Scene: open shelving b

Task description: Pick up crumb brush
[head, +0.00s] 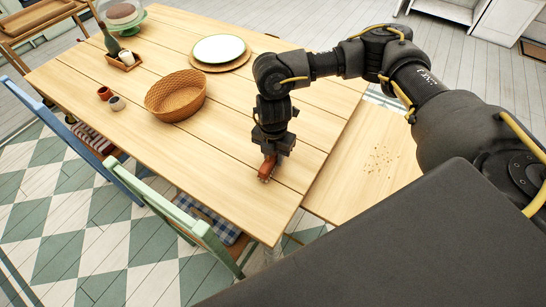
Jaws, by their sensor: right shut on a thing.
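The crumb brush (267,168) is a small reddish-brown thing at the near right part of the wooden table (230,207). My right gripper (269,155) points down from above and is shut on it. The jaws hide the upper part of the brush. I cannot tell whether the brush touches the tabletop. My left gripper is not in the head view.
A wicker basket (175,96) stands left of my right gripper. A white plate (218,48) on a round mat lies farther back. Two small cups (116,102) stand at the left. Crumbs (380,160) lie on a lower wooden surface (345,195) at right. Chairs (196,226) line the near side.

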